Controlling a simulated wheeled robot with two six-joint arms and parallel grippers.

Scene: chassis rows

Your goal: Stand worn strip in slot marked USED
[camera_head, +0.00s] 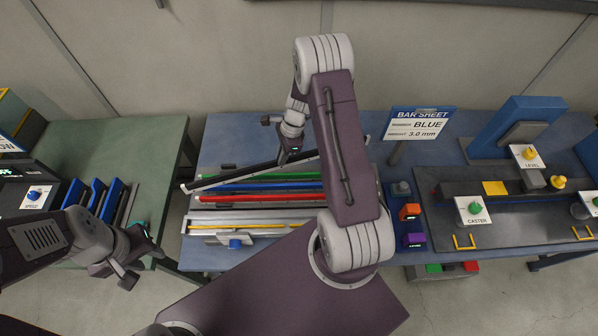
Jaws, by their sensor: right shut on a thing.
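My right gripper (285,153) is over the blue table and shut on a long dark strip (228,177). The strip has a pale left end and lies at a slant above the row of bars; part of it is hidden by my arm. I cannot make out wear on it. My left gripper (143,264) is open and empty, low at the left near the green table's front edge. Blue slotted holders (95,197) stand on the green table (150,143). No label reading USED is legible.
Green (240,186), red (235,197) and yellow (237,225) bars lie in a rack on the blue table (235,130). A sign (418,122) reads BAR SHEET, BLUE, 3.0 mm. Fixtures with green CASTER (474,208) and yellow LEVEL (529,153) buttons stand at right. A gap separates the tables.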

